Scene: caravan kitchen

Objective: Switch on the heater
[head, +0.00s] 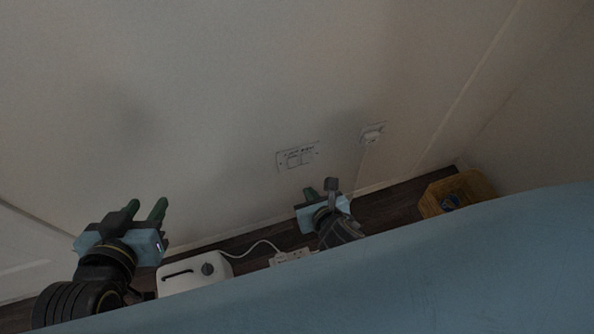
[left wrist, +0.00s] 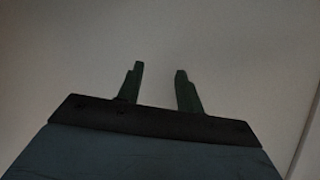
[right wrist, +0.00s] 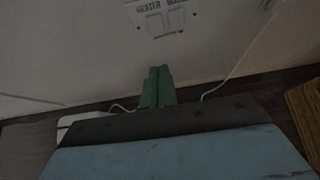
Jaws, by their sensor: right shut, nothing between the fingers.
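A white wall plate (head: 297,157) with two rocker switches is on the wall in the head view. In the right wrist view the plate (right wrist: 163,18) is cut off at the top edge, with "HEATER" printed over its left switch. My right gripper (head: 320,190) is shut and empty, just below the plate in the picture. Its fingertips (right wrist: 158,68) look apart from the switches. My left gripper (head: 149,205) is open and empty, left of the plate, above the heater.
A white power strip (head: 292,257) lies on the floor, with a cable running to the heater. A wall socket (head: 372,133) with a plug is right of the plate. A blue surface (head: 420,265) fills the foreground.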

